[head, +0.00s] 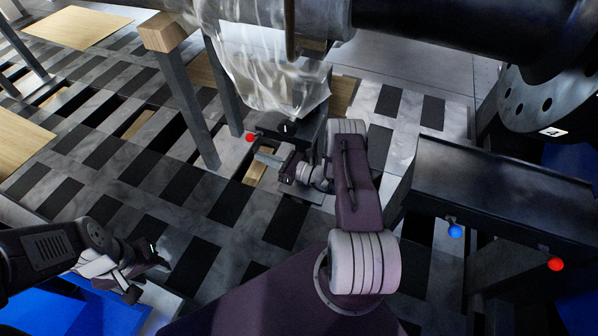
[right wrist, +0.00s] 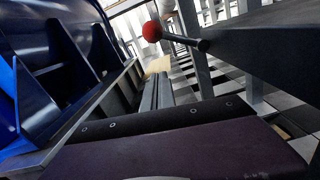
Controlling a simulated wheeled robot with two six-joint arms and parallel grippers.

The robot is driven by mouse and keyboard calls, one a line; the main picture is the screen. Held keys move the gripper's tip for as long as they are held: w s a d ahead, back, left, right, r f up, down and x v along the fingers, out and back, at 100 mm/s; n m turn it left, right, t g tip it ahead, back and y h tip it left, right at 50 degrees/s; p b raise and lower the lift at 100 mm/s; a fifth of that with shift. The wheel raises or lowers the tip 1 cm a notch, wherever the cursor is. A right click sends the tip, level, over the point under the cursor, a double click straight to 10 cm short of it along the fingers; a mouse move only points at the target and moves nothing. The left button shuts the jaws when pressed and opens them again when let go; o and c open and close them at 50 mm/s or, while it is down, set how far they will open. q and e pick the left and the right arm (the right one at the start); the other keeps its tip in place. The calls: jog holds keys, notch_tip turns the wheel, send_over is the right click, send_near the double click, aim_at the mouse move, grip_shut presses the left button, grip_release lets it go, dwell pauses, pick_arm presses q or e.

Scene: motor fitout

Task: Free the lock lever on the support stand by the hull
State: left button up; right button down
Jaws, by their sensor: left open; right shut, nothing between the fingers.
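A lock lever with a red ball knob (head: 250,138) sticks out to the left from a dark support stand (head: 312,134) under the plastic-wrapped part. In the right wrist view the red knob (right wrist: 152,31) sits on a dark rod that runs right to the stand's beam (right wrist: 265,45). My right gripper (head: 268,160) is shut and empty, just below and right of the knob in the head view, apart from it as far as I can tell. My left gripper (head: 148,262) is open and empty at the lower left, far from the lever.
A large black cylindrical body (head: 450,30) spans the top right. A wooden-topped post (head: 163,32) stands left of the wrapped part (head: 270,65). The checkered floor at left is largely open.

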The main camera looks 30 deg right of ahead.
jog(key=p+v, duration=0.2)
jog(key=v, duration=1.3)
jog(key=shift+s, duration=0.2)
jog(key=s+a+r+n+g+y, duration=0.2)
jog(key=a+r+n+g+y, duration=0.15)
jog(key=a+n+g, duration=0.5)
jog(key=s+a+r+n+g+h, duration=0.2)
jog(key=s+r+n+g+h, duration=0.15)
jog(key=s+n+h, duration=0.2)
jog(key=s+a+r+n+g+h, duration=0.25)
jog(key=s+n+g+h, duration=0.2)
jog(key=n, duration=0.25)
notch_tip(320, 180, up, 36)
jog(key=n+t+h+p, duration=0.3)
jog(key=n+p, duration=0.5)
jog(key=p, duration=2.3)
jog(key=shift+s+d+n+h+p, duration=0.25)
jog(key=shift+d+n+h+p, duration=0.2)
jog(key=shift+h, duration=0.4)
